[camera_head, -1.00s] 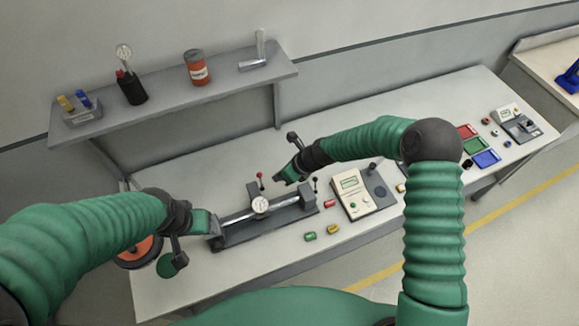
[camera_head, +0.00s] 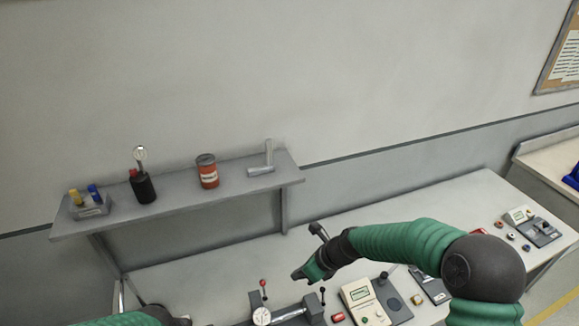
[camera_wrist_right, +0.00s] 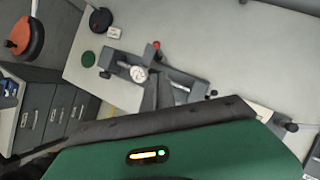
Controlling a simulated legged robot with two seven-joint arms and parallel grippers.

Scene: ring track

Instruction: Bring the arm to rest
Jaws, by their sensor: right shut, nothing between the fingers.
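My right arm comes in from the right in the head view, its green sleeve bent at a dark elbow. My right gripper (camera_head: 303,273) is shut and empty, above the bench beside the bench fixture with a round dial gauge (camera_head: 262,316). The wrist view also shows the fixture's dial (camera_wrist_right: 138,73) beyond my green wrist housing. Only a bit of my left arm shows at the bottom left of the head view, and its gripper is out of frame.
The bench (camera_head: 215,280) carries a cream meter box (camera_head: 362,302) right of the fixture. A wall shelf (camera_head: 235,183) holds a red can (camera_head: 207,171), a black cup (camera_head: 143,187) and a small block rack (camera_head: 90,206). The wrist view shows grey drawers (camera_wrist_right: 45,115) at left.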

